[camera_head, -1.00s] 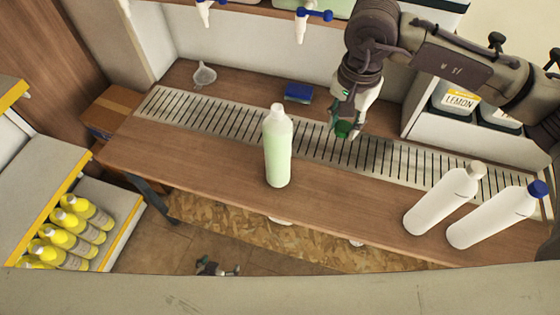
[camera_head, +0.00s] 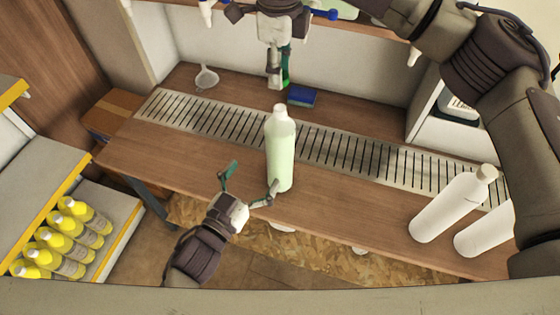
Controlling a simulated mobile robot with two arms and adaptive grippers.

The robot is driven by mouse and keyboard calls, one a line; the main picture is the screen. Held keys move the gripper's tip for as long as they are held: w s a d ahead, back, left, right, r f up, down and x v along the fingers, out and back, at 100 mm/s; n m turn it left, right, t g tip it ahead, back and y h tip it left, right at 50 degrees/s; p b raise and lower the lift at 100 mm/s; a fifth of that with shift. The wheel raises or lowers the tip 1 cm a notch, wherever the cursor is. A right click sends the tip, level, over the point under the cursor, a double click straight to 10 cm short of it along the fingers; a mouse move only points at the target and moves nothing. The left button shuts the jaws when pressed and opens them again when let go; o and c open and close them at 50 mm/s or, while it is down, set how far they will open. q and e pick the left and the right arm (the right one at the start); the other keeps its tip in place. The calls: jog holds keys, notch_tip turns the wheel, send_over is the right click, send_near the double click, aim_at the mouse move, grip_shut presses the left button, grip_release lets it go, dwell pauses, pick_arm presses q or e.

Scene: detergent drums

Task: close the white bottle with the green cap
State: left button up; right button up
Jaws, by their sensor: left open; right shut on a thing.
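The white bottle (camera_head: 281,155), tinted pale green, stands upright on the wooden counter. Its neck is bare at the top. My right gripper (camera_head: 279,82) comes from above and is shut on the small green cap (camera_head: 286,84), mostly covered by the fingers. In the picture the cap is just above the bottle's mouth, apart from it; I cannot tell how far behind the mouth it is. My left gripper (camera_head: 250,182) is open, low and to the left of the bottle. One fingertip appears close to the bottle's lower side; I cannot tell if it touches.
A metal drain grate (camera_head: 350,155) runs along the counter (camera_head: 150,155). A blue sponge (camera_head: 302,95) and a white funnel (camera_head: 205,77) lie behind it. Two white bottles (camera_head: 452,205) stand at the right, one partly behind my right arm. Yellow bottles (camera_head: 65,235) fill a left shelf.

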aim_at(280, 138)
pick_arm(q)
jog(key=x, duration=1.2)
jog(key=shift+c, duration=0.2)
jog(key=c, duration=1.6)
jog(key=shift+c, duration=0.2)
pick_arm(e)
jog(key=shift+f, duration=2.5)
jog(key=shift+f, duration=0.1)
jog(key=shift+f, duration=0.75)
jog(key=shift+f, duration=0.6)
